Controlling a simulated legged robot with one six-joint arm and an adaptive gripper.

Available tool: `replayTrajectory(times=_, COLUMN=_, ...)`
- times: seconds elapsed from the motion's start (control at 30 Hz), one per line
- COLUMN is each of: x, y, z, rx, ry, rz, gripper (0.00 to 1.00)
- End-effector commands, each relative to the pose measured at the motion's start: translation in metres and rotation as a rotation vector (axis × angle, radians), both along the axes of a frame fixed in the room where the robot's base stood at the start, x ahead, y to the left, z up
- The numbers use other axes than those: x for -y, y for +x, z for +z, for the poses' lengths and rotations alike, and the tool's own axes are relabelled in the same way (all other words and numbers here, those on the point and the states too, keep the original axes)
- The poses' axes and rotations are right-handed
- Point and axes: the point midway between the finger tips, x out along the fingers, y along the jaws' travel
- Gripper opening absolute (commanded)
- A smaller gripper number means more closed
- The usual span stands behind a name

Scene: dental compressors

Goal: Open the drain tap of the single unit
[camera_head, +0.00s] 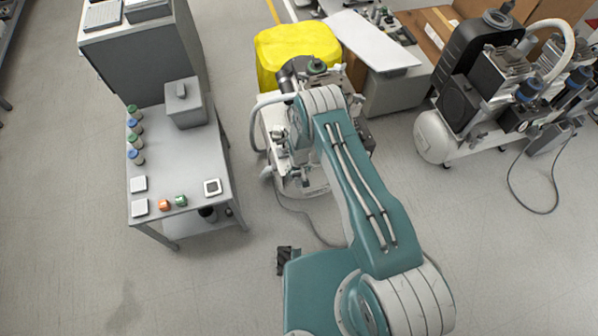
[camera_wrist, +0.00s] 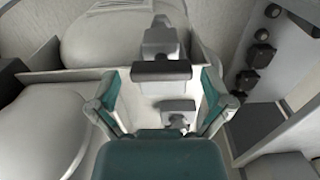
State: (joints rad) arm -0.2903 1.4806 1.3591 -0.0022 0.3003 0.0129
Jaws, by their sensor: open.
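The single unit (camera_head: 318,180) stands on the floor in the middle of the head view, in front of a yellow bin. My arm covers much of it. In the wrist view, a grey fitting with a dark crossbar, which looks like the drain tap (camera_wrist: 162,70), sits among pale rounded tank surfaces (camera_wrist: 118,35). My gripper (camera_wrist: 158,86) is open, with one teal finger on each side of the crossbar. I see gaps between the fingers and the bar; depth is hard to judge. A smaller grey block (camera_wrist: 178,113) shows below the bar. The fingertips are not clear in the head view.
A grey cart (camera_head: 180,165) with bottles and small items stands to the left. The yellow bin (camera_head: 290,45) is behind the unit. Another compressor (camera_head: 470,110) stands to the right, with a cable on the floor. Open floor lies between cart and unit.

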Motion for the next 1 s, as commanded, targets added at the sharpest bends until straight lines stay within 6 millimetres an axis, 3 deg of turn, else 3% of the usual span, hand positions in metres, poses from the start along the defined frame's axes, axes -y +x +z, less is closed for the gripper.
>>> replayTrajectory(times=0.03, x=-0.0004, y=0.0000, z=0.0000, rx=0.000, ry=0.000, rz=0.001, gripper=0.87)
replayTrajectory(times=0.17, x=-0.0004, y=-0.0001, z=0.0000, rx=0.000, ry=0.000, rz=0.001, gripper=0.29)
replayTrajectory(times=0.63, x=-0.0004, y=-0.0006, z=-0.0007, rx=-0.001, ry=0.000, rz=0.058, gripper=0.29)
replayTrajectory(times=1.0, x=-0.0005, y=-0.0011, z=-0.0010, rx=-0.003, ry=0.000, rz=0.333, gripper=0.29)
